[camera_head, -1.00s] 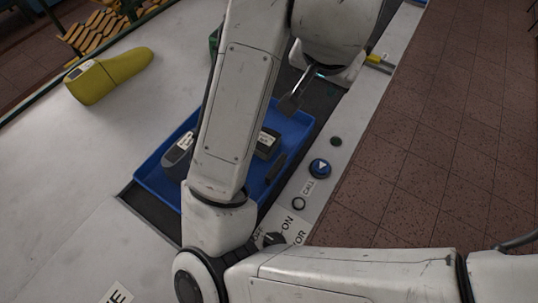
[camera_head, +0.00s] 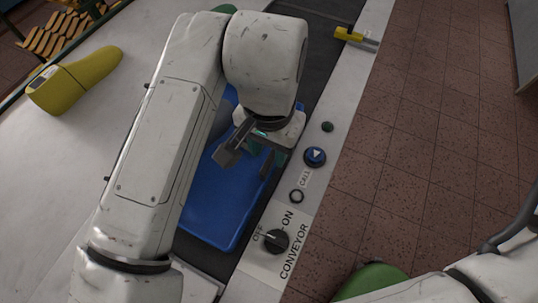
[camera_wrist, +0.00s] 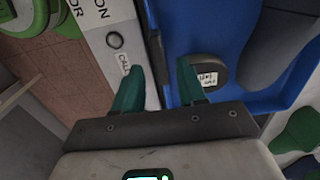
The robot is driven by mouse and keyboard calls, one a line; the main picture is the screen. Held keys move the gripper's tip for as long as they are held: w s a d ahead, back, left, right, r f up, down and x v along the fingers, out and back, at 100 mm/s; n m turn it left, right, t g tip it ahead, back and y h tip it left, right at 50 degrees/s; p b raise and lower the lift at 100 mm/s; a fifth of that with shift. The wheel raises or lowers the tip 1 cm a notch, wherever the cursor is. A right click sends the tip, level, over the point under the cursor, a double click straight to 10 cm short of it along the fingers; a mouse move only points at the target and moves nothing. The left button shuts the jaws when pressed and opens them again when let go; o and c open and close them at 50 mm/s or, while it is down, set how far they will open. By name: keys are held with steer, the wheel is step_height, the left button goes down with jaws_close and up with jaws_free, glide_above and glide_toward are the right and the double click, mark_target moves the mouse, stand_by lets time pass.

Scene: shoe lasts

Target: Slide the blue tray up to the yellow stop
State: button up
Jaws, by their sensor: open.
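The blue tray (camera_head: 215,205) lies on the dark conveyor belt, partly hidden by my arm in the head view. My gripper (camera_head: 248,155) is over the tray's right side. In the wrist view, my gripper (camera_wrist: 160,85) is open, with teal fingers apart. The tray's side wall with a dark bar (camera_wrist: 157,58) shows between and beyond the fingertips; contact cannot be told. The blue tray floor (camera_wrist: 190,30) holds a dark grey block with a white label (camera_wrist: 222,72) and a larger grey shape (camera_wrist: 285,45). The yellow stop (camera_head: 348,34) is farther up the belt's right edge.
A yellow-green shoe last (camera_head: 75,82) lies on the left table. Belt between tray and stop looks clear where visible.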

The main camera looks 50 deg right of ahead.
mark_target(269, 159)
steer(key=shift+f, duration=2.05)
jaws_close()
